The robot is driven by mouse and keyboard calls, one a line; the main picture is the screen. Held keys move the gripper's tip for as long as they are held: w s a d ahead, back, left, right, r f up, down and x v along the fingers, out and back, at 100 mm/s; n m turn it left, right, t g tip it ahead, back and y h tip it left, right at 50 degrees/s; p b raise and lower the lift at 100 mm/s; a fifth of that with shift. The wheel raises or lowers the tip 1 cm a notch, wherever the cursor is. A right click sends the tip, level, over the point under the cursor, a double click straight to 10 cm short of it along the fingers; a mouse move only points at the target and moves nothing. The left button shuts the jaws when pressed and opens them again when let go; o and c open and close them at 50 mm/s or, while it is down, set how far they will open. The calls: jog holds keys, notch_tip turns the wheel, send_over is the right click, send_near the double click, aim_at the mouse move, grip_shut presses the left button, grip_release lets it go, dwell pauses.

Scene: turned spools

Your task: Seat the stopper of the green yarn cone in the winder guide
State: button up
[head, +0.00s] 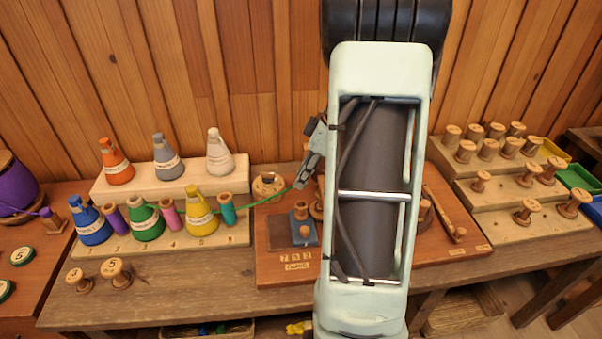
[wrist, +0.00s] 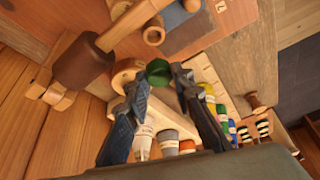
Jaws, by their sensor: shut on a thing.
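The green yarn cone (head: 146,220) stands in the front row of the left rack, between blue and yellow cones. A green strand (head: 262,201) stretches from behind the yellow cone to my gripper (head: 304,178). In the wrist view my gripper (wrist: 162,80) is shut on a round green stopper (wrist: 158,71) at its fingertips, held in the air. A round wooden piece with a hole (head: 268,186) stands left of my gripper at the back of the brown board; it also shows in the wrist view (wrist: 125,73). I cannot tell for sure whether it is the winder guide.
Yellow (head: 201,214), blue (head: 92,226), orange, grey and white cones fill the left rack. Wooden spools stand on the right steps (head: 520,180). My arm hides the board's middle.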

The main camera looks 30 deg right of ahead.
notch_tip(320, 180, down, 4)
jog(key=shift+f+b, duration=0.1)
jog(key=shift+b, duration=0.75)
jog(key=shift+f+b, duration=0.5)
jog(key=shift+b, duration=0.25)
jog(key=shift+f, duration=0.15)
jog(key=shift+f+b, duration=1.1)
jog(key=shift+b, duration=0.2)
jog(key=o, duration=0.8)
jog(key=shift+r, duration=0.15)
jog(key=shift+o, duration=0.4)
jog(key=shift+o, duration=1.8)
jog(key=shift+r, duration=0.15)
